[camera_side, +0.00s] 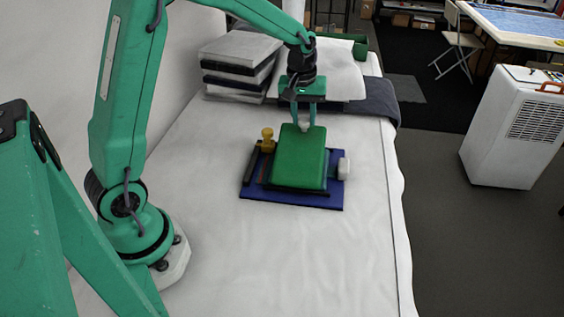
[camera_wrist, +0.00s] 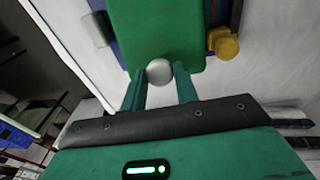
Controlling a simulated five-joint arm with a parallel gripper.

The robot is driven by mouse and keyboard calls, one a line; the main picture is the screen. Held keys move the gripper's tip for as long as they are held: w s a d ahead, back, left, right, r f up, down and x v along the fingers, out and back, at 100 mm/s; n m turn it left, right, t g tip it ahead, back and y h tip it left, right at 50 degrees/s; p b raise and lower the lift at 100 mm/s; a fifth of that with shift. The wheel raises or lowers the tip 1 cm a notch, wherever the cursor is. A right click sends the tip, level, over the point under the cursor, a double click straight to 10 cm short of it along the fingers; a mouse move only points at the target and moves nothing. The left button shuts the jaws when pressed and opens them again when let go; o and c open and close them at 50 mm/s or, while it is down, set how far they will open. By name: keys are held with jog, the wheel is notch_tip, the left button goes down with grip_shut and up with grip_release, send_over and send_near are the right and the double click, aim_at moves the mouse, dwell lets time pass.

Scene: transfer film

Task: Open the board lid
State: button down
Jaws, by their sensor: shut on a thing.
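A green board lid (camera_side: 300,155) lies over a blue board (camera_side: 320,202) on the white-covered table. A pale round knob (camera_side: 304,127) sits at the lid's far edge. My gripper (camera_side: 306,122) reaches down at that edge and is shut on the knob. In the wrist view, the knob (camera_wrist: 160,71) is between my two green fingers (camera_wrist: 160,85), with the green lid (camera_wrist: 155,35) beyond it. Whether the lid is tilted up or flat is hard to tell. What lies under the lid is hidden.
A yellow knob-like piece (camera_side: 267,140) stands at the board's left, and a white piece (camera_side: 344,168) at its right. A stack of books or boxes (camera_side: 240,65) and a dark folded cloth (camera_side: 375,100) lie at the back. The front of the table (camera_side: 300,260) is clear.

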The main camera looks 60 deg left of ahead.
jog(key=shift+d, duration=0.2)
jog(key=c, duration=1.1)
grip_release()
jog(key=shift+o, duration=0.2)
jog(key=shift+a, duration=0.1)
jog(key=shift+s+r, duration=0.2)
jog(key=shift+r, duration=1.75)
jog(key=shift+s+r, duration=0.2)
jog(key=shift+r, duration=1.7)
